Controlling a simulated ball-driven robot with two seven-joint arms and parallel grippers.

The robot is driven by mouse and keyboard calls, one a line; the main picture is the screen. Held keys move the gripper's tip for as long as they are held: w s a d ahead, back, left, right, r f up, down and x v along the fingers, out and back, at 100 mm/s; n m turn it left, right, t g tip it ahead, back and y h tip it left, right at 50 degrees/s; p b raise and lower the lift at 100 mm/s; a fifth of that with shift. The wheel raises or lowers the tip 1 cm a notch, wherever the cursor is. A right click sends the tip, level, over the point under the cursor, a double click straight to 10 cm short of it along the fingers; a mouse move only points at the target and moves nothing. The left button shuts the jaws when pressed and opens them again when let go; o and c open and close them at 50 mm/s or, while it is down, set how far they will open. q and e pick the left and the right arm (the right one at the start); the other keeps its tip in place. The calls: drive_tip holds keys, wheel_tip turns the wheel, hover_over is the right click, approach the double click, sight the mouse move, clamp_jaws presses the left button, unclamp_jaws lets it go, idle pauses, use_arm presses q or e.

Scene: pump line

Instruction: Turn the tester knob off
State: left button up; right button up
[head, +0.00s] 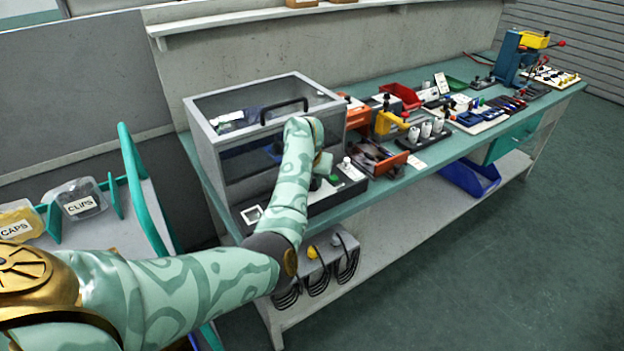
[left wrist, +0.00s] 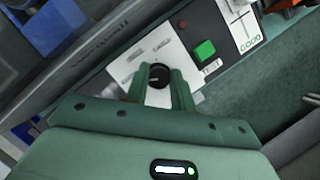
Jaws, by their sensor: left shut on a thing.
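The tester knob (left wrist: 158,73) is round and black, on a white plate (left wrist: 147,55) with small print, in the left wrist view. My left gripper (left wrist: 160,86) is shut on the knob, one finger on each side. A square green button (left wrist: 205,50) and a TEST label (left wrist: 211,67) sit beside the plate. In the head view the tester (head: 235,165) is a grey-framed clear box with a black handle and a dark front panel. My left arm reaches across its front, and I cannot make out the knob there. My right gripper is not in view.
The teal bench (head: 425,150) runs to the back right, with red bins, pump parts and a blue press (head: 510,55). A blue bin (head: 470,178) is on the lower shelf. A cart with CLIPS (head: 80,200) and CAPS bins stands at left. The floor at right is clear.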

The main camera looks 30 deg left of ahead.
use_arm(q)
drive_tip(key=n+b, duration=0.1)
drive_tip(key=n, duration=0.1)
drive_tip(key=n+g+y, duration=0.1)
drive_tip(key=shift+d+f+n+b, duration=0.1)
drive_tip(key=shift+f+n+b, duration=0.1)
drive_tip(key=shift+n+b, duration=0.2)
drive_tip(key=shift+r+n+g+y+b, duration=0.1)
drive_tip(key=shift+n+g+y+b, duration=0.25)
drive_tip(key=shift+n+b, duration=0.65)
drive_tip(key=shift+n+p, duration=0.3)
drive_tip(key=shift+n, duration=0.1)
drive_tip(key=o, duration=1)
drive_tip(key=shift+r, duration=0.1)
